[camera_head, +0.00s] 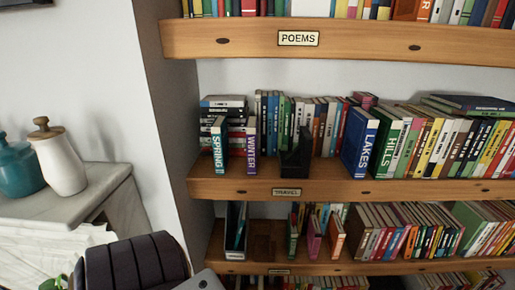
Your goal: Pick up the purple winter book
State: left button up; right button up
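The purple book with WINTER on its spine (252,146) stands upright on the middle shelf, left of centre. A teal book marked SPRING (218,146) stands to its left, with a gap between their spines. Behind and between them lies a stack of dark and light books (224,102). A row of thinner upright books (270,122) stands to the right of the purple book. Neither of my grippers is in view.
A black bookend-like piece (297,158) stands right of the purple book. The middle shelf's front edge (340,187) and the POEMS shelf (350,40) bound the space. At left, a white jar (62,165) and teal pot (18,170) stand on a ledge.

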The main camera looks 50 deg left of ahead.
aim_at(252, 127)
jog(key=k+l+z, duration=0.55)
jog(key=l+u, duration=0.2)
jog(key=k+u, duration=0.15)
jog(key=u, duration=0.25)
jog(key=k+u, duration=0.1)
jog(key=u, duration=0.3)
jog(key=k+u, duration=0.15)
jog(key=u, duration=0.25)
jog(key=k+u, duration=0.1)
jog(key=u, duration=0.3)
jog(key=k+j+u, duration=0.1)
jog(key=u, duration=0.3)
